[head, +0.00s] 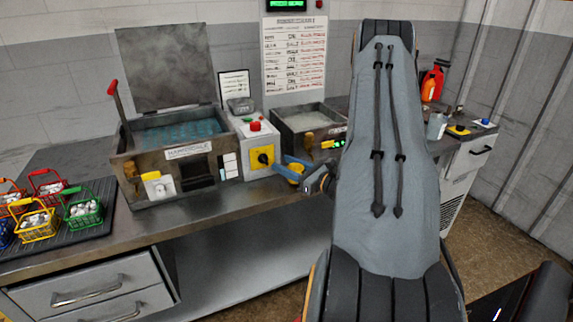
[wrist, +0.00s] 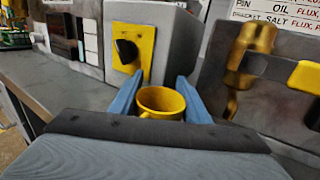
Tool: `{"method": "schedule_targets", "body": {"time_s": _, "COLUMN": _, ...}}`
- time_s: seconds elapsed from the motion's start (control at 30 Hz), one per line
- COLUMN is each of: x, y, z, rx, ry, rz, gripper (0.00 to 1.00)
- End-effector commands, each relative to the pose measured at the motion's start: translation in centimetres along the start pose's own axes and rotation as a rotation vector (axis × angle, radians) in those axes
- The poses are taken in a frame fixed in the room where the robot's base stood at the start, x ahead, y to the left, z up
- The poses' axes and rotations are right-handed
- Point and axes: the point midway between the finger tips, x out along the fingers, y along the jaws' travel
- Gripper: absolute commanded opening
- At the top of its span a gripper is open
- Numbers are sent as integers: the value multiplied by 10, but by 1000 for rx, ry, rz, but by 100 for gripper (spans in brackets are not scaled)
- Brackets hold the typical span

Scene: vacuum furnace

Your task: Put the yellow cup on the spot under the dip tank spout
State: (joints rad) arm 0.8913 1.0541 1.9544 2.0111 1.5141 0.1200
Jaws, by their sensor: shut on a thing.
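The yellow cup (wrist: 160,104) is upright between the blue fingers of my gripper (wrist: 160,96), which is shut on it. In the head view the cup (head: 296,172) and my gripper (head: 290,164) are in front of the grey control box, near the bench's front edge. A brass spout (head: 309,141) is on the front of the small right tank (head: 290,122), behind and right of the cup. This spout (wrist: 247,58) also shows right of the cup in the wrist view. The spot under it cannot be made out.
A larger open-lidded tank (head: 137,133) with bluish liquid stands to the left, with another brass fitting (head: 131,169). The control box (head: 255,140) has a black knob on a yellow plate (wrist: 129,50). Wire baskets (head: 38,226) sit far left. A bottle (head: 436,126) stands right.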

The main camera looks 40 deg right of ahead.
Motion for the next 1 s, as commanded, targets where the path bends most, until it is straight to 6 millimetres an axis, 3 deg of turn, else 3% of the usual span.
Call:
{"method": "schedule_targets", "body": {"time_s": 0.47, "x": 0, "y": 0, "z": -7, "rx": 0, "ry": 0, "rz": 0, "gripper": 16}}
{"method": "schedule_targets", "body": {"time_s": 0.5, "x": 0, "y": 0, "z": -7, "rx": 0, "ry": 0, "rz": 0, "gripper": 48}}
{"method": "schedule_targets", "body": {"time_s": 0.6, "x": 0, "y": 0, "z": -6, "rx": 0, "ry": 0, "rz": 0, "gripper": 61}}
{"method": "schedule_targets", "body": {"time_s": 1.0, "x": 0, "y": 0, "z": -5, "rx": 1, "ry": 1, "rz": 0, "gripper": 61}}
